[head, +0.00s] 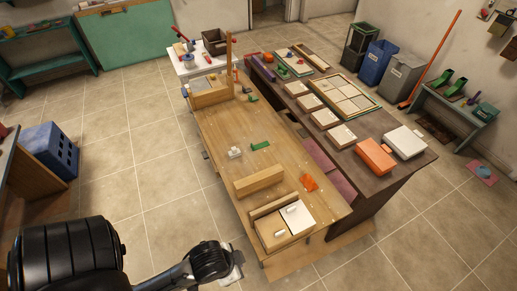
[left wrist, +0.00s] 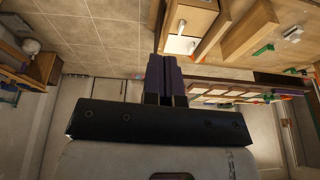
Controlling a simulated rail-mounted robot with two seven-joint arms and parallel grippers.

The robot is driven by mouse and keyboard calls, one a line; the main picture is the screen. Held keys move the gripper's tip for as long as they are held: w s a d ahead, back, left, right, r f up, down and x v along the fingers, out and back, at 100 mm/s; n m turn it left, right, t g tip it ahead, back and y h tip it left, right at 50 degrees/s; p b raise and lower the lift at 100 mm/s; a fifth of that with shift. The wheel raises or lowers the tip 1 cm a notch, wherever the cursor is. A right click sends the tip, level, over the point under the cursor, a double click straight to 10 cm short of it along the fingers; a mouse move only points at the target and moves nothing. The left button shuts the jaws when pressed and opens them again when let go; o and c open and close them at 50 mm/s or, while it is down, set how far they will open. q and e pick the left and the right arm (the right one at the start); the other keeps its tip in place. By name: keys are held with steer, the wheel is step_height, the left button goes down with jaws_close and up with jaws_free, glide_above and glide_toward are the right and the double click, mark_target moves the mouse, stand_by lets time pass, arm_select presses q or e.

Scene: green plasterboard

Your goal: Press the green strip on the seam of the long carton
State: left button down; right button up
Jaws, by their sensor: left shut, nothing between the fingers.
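A long tan carton (head: 258,181) lies on the wooden workbench (head: 215,150); its seam is too small to make out. A small green strip (head: 260,146) lies flat on the bench behind the carton, apart from it. In the left wrist view the long carton (left wrist: 251,30) is at the upper right, and a green piece (left wrist: 264,49) shows near its end. My left gripper (left wrist: 164,62) is shut and empty, clear of the carton. In the head view my left arm is at the bottom left, short of the bench's near end. My right gripper is not in view.
An open box with a white panel (head: 297,216) stands at the bench's near end, with an orange piece (head: 309,183) behind it. A white block (head: 235,153) sits left of the strip. A dark table (head: 360,165) with trays adjoins on the right. Bare bench lies around the strip.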

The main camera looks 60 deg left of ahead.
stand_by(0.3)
arm_select(q)
steer(key=c, duration=1.1)
jaws_free()
steer(key=shift+a, duration=0.1)
